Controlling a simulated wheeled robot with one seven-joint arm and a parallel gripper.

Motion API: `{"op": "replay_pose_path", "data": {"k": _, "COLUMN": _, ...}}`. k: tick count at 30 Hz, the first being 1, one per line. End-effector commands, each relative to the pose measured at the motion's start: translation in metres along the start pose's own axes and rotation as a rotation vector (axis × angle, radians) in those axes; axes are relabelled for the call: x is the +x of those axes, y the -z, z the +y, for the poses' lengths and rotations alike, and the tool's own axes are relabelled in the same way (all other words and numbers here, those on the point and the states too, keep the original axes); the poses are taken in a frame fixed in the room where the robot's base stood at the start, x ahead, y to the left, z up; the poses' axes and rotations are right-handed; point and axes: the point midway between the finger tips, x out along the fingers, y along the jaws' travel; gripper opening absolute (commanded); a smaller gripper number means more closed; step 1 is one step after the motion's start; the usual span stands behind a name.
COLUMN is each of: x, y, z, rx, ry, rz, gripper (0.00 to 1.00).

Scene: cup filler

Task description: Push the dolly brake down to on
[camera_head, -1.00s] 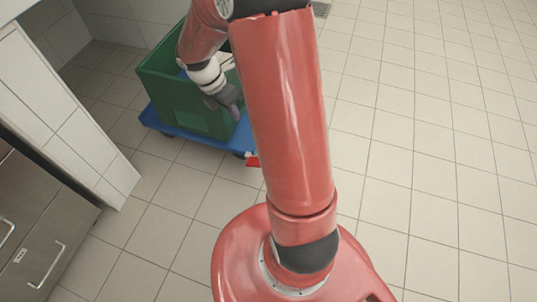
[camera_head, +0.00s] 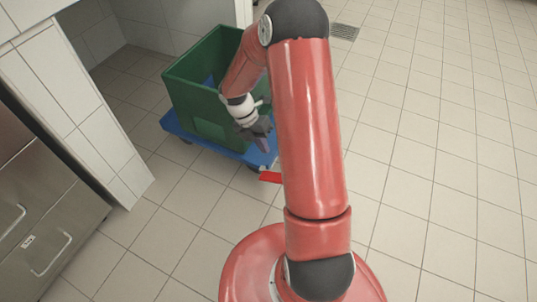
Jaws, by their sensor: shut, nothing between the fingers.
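A blue dolly (camera_head: 189,133) stands on the tiled floor and carries a green crate (camera_head: 193,97). A red brake pedal (camera_head: 270,177) sticks out low from the dolly's near right corner, just left of my upright red arm. My gripper (camera_head: 264,146) is shut and empty, pointing down over the dolly's near right part, above and a little left of the red pedal. I see a small gap in the picture between the fingertips and the pedal. Part of the dolly and crate is hidden behind my arm.
A white tiled wall end (camera_head: 85,115) and steel drawers (camera_head: 45,225) stand at the left. A floor drain grate (camera_head: 345,31) lies at the back. The tiled floor (camera_head: 440,150) at the right is clear.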

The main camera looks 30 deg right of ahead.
Motion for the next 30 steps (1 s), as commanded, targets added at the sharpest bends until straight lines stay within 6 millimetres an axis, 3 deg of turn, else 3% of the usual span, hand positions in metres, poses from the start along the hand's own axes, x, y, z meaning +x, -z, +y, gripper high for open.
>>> {"op": "replay_pose_path", "data": {"k": 9, "x": 0.071, "y": 0.001, "z": 0.001, "rx": -0.001, "ry": 0.003, "rz": 0.004, "gripper": 0.0}}
{"op": "replay_pose_path", "data": {"k": 15, "x": 0.106, "y": 0.001, "z": 0.001, "rx": -0.001, "ry": 0.002, "rz": 0.002, "gripper": 0.0}}
{"op": "replay_pose_path", "data": {"k": 21, "x": 0.123, "y": 0.001, "z": 0.0, "rx": 0.0, "ry": 0.001, "rz": 0.001, "gripper": 0.0}}
{"op": "replay_pose_path", "data": {"k": 30, "x": 0.125, "y": 0.0, "z": 0.0, "rx": 0.0, "ry": 0.0, "rz": 0.0, "gripper": 0.0}}
